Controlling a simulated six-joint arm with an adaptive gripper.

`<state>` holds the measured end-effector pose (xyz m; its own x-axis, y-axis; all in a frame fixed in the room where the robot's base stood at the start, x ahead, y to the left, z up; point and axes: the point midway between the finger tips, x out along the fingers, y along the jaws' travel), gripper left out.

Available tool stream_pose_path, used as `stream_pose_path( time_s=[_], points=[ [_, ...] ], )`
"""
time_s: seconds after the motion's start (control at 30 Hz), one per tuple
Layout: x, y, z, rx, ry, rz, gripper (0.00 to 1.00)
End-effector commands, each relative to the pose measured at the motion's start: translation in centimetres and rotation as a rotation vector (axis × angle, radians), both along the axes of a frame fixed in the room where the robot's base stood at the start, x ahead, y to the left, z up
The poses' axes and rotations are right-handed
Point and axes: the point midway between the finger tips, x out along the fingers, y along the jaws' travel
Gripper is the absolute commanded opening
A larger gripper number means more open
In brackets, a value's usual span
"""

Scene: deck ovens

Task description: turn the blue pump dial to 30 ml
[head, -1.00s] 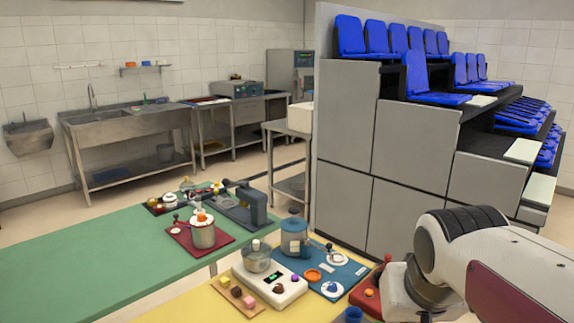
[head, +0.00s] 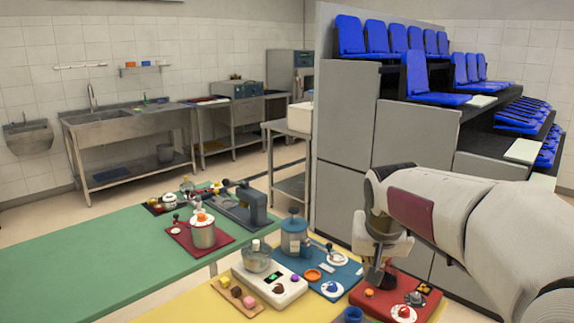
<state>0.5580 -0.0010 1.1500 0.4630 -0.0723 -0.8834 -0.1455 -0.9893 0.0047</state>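The blue pump (head: 294,238) is a blue pot with a lid, upright on the blue board (head: 348,272). At the board's front is a round white dial (head: 332,289) with a blue knob; its markings are too small to read. My gripper (head: 377,276) points down over the back left of the red board (head: 425,303), right of the blue board and apart from the blue dial. Its dark fingers are small here, and I cannot tell whether they are open or shut. I see nothing held in it.
The red board carries a dial (head: 403,312) with a red knob. A white scale (head: 268,284) with a glass jar stands left of the blue board. A blue cup (head: 353,314) is at the front. The green table (head: 110,262) is largely clear.

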Motion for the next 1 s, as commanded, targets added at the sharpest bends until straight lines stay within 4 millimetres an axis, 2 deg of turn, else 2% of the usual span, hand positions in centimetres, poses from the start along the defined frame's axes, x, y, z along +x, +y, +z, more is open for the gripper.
stream_pose_path(
  time_s=[0.47,1.0],
  points=[
    [7.5,0.4,-3.4,-0.001,0.000,-0.030,0.00],
    [14.9,1.1,-8.8,-0.001,-0.002,-0.064,0.00]
  ],
)
